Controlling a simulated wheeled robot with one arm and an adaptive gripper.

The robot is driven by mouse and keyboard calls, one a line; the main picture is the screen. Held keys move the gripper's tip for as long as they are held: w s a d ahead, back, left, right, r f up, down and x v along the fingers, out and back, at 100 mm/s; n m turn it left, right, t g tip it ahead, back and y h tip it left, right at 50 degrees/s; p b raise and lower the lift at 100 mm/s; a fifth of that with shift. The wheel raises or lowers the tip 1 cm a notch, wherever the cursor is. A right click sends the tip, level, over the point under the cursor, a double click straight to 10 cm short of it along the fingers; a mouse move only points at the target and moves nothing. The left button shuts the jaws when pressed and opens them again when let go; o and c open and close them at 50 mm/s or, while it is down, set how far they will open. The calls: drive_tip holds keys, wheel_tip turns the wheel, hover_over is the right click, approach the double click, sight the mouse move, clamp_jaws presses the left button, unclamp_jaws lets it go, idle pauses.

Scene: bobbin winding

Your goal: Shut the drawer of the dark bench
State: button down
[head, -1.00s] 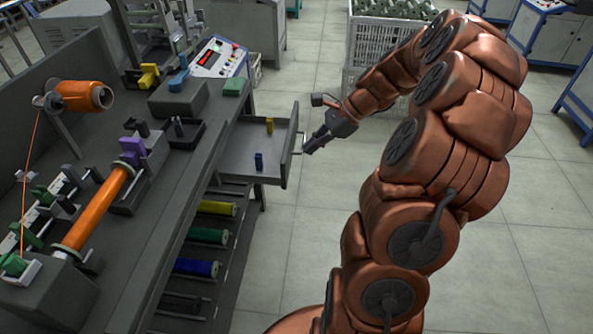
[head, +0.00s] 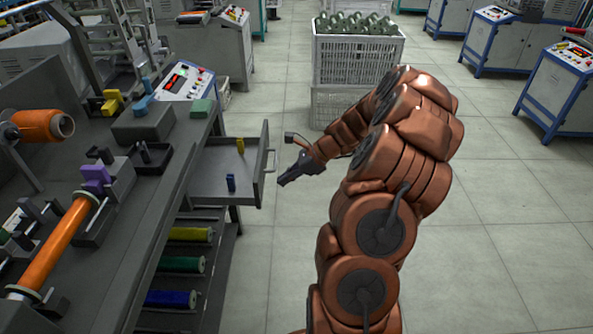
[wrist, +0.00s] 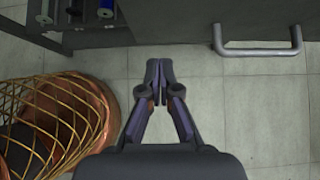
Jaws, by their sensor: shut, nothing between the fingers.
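The handle (wrist: 258,48) is to the right of the fingertips there.
Colored rolls lie on a shelf under the bench, including a green roll (head: 182,264). A white crate stack (head: 352,62) stands behind my arm. A wire basket-like object (wrist: 50,120) is at left in the wrist view.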

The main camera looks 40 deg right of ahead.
sight(261, 186)
drive_tip(key=shift+w+a+f, duration=0.15)
drive_tip(key=shift+w+a, duration=0.6)
drive_tip(key=shift+a, duration=0.15)
drive_tip(key=shift+w+a+f, duration=0.15)
drive_tip(key=shift+w+a, duration=0.6)
drive_tip(key=shift+a, duration=0.15)
